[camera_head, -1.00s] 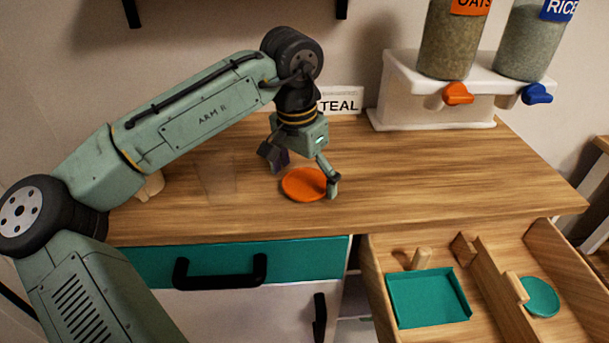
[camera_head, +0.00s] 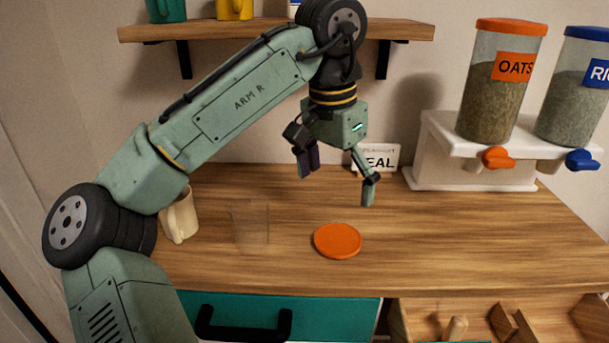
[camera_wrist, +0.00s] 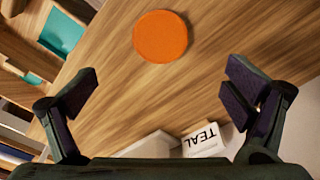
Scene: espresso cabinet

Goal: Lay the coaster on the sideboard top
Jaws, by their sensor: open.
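An orange round coaster (camera_head: 338,241) lies flat on the wooden sideboard top (camera_head: 450,245). In the wrist view the coaster (camera_wrist: 160,37) lies beyond my fingertips, with nothing touching it. My gripper (camera_head: 338,180) is open and empty, raised above the sideboard top behind the coaster. Its two fingers are spread wide in the wrist view (camera_wrist: 163,90).
A clear glass (camera_head: 251,226) and a cream mug (camera_head: 179,217) stand left of the coaster. A white dispenser stand (camera_head: 440,150) holds oats and rice jars at the back right. A TEAL sign (camera_head: 382,158) stands behind my gripper. An open drawer (camera_head: 560,325) juts out at the front.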

